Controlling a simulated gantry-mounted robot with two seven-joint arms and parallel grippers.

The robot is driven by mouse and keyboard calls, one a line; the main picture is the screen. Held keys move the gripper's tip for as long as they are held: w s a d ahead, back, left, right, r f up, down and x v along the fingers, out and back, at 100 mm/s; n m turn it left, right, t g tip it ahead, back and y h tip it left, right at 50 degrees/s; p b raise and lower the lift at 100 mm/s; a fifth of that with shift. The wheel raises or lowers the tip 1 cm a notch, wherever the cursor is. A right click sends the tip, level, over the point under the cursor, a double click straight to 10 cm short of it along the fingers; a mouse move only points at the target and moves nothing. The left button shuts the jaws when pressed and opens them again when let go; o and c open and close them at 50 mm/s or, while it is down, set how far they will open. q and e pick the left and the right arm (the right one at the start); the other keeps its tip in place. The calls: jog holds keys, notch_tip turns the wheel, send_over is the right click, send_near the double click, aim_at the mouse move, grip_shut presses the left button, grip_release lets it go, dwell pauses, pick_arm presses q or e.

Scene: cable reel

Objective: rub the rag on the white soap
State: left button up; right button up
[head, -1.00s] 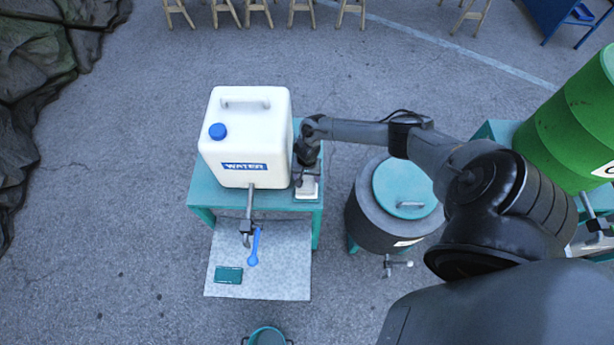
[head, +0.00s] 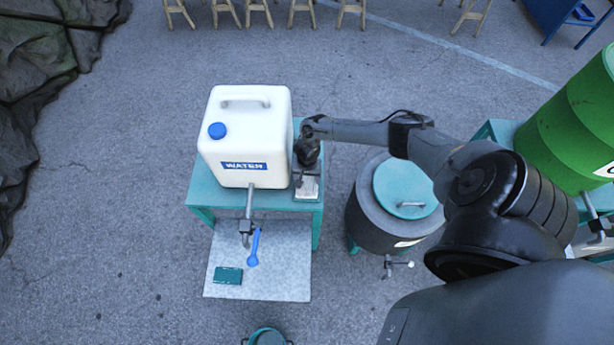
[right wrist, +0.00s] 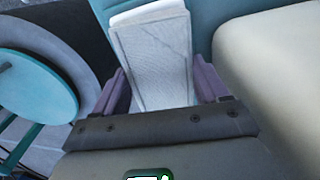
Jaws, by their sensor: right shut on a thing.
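My right gripper (right wrist: 162,95) is beside the right side of the white water container, low over the teal table. Its purple fingers are on either side of a pale, textured rag (right wrist: 155,60) with a stitched-looking border, and it is shut on this rag. A smooth white block, seemingly the white soap (right wrist: 146,13), shows just past the rag's far end; I cannot tell whether they touch. In the head view, a small pale patch (head: 307,187) shows below the gripper at the table's right edge; rag and soap are hard to separate there. My left gripper is not in view.
The water container (head: 240,135) stands close on the left of my gripper. A grey drum with a teal lid (head: 405,188) stands to the right. A blue-handled tap (head: 254,248) hangs over a pale board (head: 285,275) holding a dark teal block (head: 228,275).

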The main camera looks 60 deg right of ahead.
aim_at(307, 178)
jog(key=shift+f, duration=0.2)
jog(key=shift+f, duration=0.3)
dwell(0.3)
dwell(0.9)
jog(key=shift+f, duration=0.15)
dwell(1.0)
notch_tip(307, 178, up, 3)
jog(key=p, duration=0.3)
jog(key=shift+f, duration=0.2)
notch_tip(307, 178, up, 4)
jog(key=p, duration=0.5)
jog(key=shift+r, duration=0.2)
jog(key=shift+r+p, duration=0.15)
jog(key=shift+p, duration=0.35)
